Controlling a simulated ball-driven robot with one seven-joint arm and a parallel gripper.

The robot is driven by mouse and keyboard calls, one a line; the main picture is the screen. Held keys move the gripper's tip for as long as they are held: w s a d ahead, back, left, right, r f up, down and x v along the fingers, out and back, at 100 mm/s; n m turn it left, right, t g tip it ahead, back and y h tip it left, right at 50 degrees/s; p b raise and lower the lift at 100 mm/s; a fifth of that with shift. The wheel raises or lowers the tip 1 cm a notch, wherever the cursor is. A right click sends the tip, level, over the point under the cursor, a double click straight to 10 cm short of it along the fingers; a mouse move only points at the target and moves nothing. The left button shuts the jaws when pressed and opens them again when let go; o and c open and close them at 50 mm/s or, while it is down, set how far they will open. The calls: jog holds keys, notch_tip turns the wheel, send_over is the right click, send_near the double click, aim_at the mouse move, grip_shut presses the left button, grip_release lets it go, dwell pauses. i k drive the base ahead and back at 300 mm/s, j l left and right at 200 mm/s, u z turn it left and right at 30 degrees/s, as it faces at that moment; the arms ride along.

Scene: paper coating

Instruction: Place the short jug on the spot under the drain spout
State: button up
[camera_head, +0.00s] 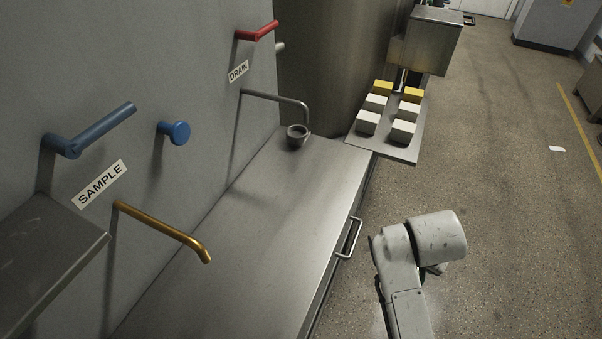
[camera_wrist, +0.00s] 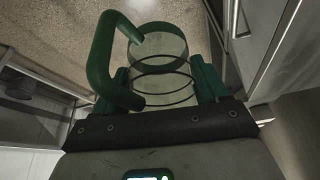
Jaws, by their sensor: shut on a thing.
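In the wrist view a jug (camera_wrist: 162,72) with a see-through body, dark rings, and a green rim and handle is between the green fingers of my gripper (camera_wrist: 164,84), which is shut on it. In the head view the jug and gripper are hidden behind my arm, which is over the floor right of the counter. The grey drain spout (camera_head: 280,98) curves out from the wall below the DRAIN label (camera_head: 238,71). Below its end, a small round grey cup-like fitting (camera_head: 297,135) is on the steel counter (camera_head: 255,225). No jug stands there.
A brass sample spout (camera_head: 165,230) juts over the counter nearer me. A blue lever (camera_head: 95,130), blue knob (camera_head: 175,131) and red lever (camera_head: 257,32) project from the wall. A tray (camera_head: 390,146) of white and yellow blocks adjoins the counter's far right.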

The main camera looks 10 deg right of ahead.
aim_at(303, 179)
jog(key=i+j, duration=0.1)
jog(key=i, duration=0.35)
jog(key=i+j, duration=0.15)
jog(key=i, duration=0.25)
